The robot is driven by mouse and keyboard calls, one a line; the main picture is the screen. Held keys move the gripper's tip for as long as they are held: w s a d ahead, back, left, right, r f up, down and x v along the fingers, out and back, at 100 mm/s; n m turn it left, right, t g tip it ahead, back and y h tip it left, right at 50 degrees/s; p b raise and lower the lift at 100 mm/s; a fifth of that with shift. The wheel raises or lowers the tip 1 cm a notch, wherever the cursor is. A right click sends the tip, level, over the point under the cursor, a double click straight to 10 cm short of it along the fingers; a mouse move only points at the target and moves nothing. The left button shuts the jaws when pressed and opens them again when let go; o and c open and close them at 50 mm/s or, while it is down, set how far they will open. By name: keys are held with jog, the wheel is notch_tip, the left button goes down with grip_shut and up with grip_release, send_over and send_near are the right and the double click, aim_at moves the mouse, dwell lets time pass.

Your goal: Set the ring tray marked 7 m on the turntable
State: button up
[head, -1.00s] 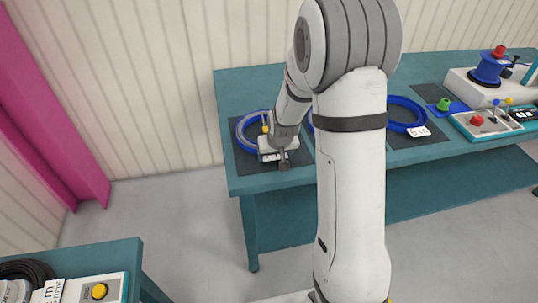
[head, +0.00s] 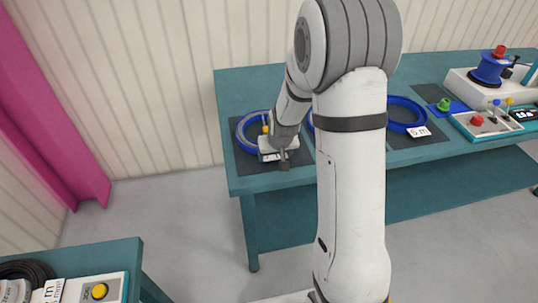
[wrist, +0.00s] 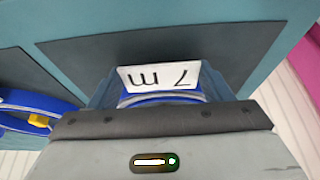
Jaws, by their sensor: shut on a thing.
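The blue ring tray marked 7 m (wrist: 160,98) is right in front of my gripper in the wrist view. Its white label (wrist: 158,77) reads upside down there. In the head view the tray (head: 241,137) lies at the left end of the far bench, with a grey coil in it. My gripper (head: 284,161) is shut on the tray's near side. I cannot tell for sure which thing is the turntable.
Another blue ring tray, marked 5 m (head: 402,116), lies farther right on the teal bench (head: 235,90). A white machine with a blue reel (head: 490,68) and a button panel (head: 490,122) stand beyond it. A nearer bench (head: 115,255) holds a dark coil and a yellow button.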

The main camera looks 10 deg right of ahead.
jog(key=shift+r, duration=0.1)
jog(key=shift+r+p, duration=0.4)
jog(key=shift+r, duration=0.3)
jog(key=shift+f+b, duration=0.15)
jog(key=shift+b, duration=0.2)
dwell(0.4)
jog(key=shift+r, duration=0.5)
